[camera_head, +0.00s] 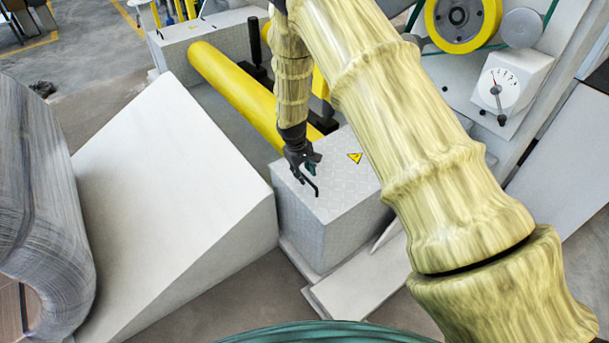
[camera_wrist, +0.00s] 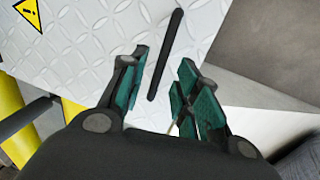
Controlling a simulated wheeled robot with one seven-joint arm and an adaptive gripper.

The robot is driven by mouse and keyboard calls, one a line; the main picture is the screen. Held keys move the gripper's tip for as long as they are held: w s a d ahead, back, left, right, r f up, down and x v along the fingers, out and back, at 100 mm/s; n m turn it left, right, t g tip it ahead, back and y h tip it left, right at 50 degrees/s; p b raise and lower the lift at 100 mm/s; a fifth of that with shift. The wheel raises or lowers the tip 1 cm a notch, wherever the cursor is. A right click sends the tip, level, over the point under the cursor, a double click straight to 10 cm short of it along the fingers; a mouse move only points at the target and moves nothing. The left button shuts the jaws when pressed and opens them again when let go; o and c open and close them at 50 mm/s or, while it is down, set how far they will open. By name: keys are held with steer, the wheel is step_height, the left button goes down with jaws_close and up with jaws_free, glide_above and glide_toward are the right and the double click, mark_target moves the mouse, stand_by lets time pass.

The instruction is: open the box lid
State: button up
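A white box (camera_head: 330,232) with a diamond-plate lid (camera_head: 345,190) stands near the centre of the head view. Its lid lies closed and carries a yellow warning triangle (camera_head: 355,157). My gripper (camera_head: 306,168) is over the lid's left part. In the wrist view my gripper (camera_wrist: 162,82) is open, with its two green-padded fingers apart. A thin dark handle bar (camera_wrist: 166,55) on the lid (camera_wrist: 105,50) lies ahead of and between the fingertips. I cannot tell whether the fingers touch it. In the head view the bar (camera_head: 316,188) shows just below the gripper.
A yellow roller (camera_head: 235,82) runs behind the box. A white sloped block (camera_head: 165,205) stands left of it, beside a large metal coil (camera_head: 40,200). A machine panel with a dial gauge (camera_head: 498,88) stands at the right. Grey floor (camera_head: 215,300) shows in front.

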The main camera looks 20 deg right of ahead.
steer(key=shift+d+f, duration=0.15)
steer(key=shift+f, duration=0.7)
jaws_close()
steer(key=shift+r, duration=0.1)
